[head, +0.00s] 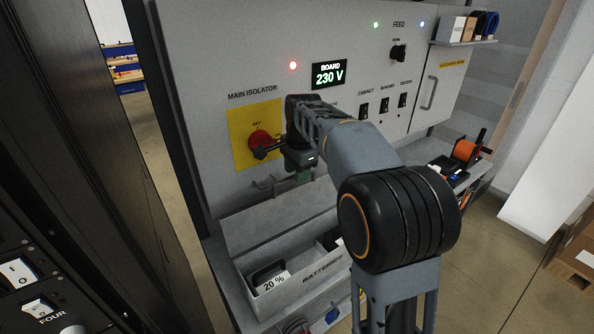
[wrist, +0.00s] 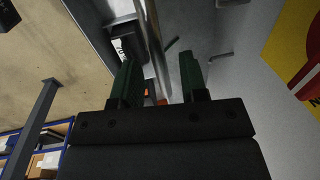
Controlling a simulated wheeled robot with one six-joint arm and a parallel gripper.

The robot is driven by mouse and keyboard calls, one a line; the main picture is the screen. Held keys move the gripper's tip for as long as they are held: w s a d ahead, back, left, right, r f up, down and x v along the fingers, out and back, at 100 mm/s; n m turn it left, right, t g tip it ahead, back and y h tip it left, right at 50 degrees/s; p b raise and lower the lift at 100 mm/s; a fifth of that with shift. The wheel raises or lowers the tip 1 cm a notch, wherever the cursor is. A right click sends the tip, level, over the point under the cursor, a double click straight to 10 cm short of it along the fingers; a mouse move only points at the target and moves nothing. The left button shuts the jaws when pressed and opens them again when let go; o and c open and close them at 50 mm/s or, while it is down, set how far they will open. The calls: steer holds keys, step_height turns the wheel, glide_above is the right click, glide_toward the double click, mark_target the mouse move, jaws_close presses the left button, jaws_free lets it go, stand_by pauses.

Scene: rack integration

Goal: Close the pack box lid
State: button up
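The pack box (head: 300,292), labelled BATTERIES, stands on the shelf below the panel. Its pale grey lid (head: 275,220) is open and stands up along the back of the box. A black pack (head: 268,272) marked 20 % sits inside at the left, and another dark item shows partly at the right. My gripper (head: 303,178) is just above the lid's top edge. In the wrist view its two green fingers (wrist: 157,78) are apart. A thin grey strip, which looks like the lid (wrist: 154,45) edge-on, lies between them, with gaps on both sides.
The red main isolator knob (head: 260,141) on its yellow plate is close to the left of my gripper. Grey hooks (head: 268,184) stick out of the panel behind the lid. An orange spool (head: 465,149) lies on the shelf at the right. A dark rack (head: 90,170) stands at the left.

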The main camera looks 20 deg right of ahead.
steer(key=shift+f, duration=0.1)
steer(key=shift+c, duration=0.4)
jaws_close()
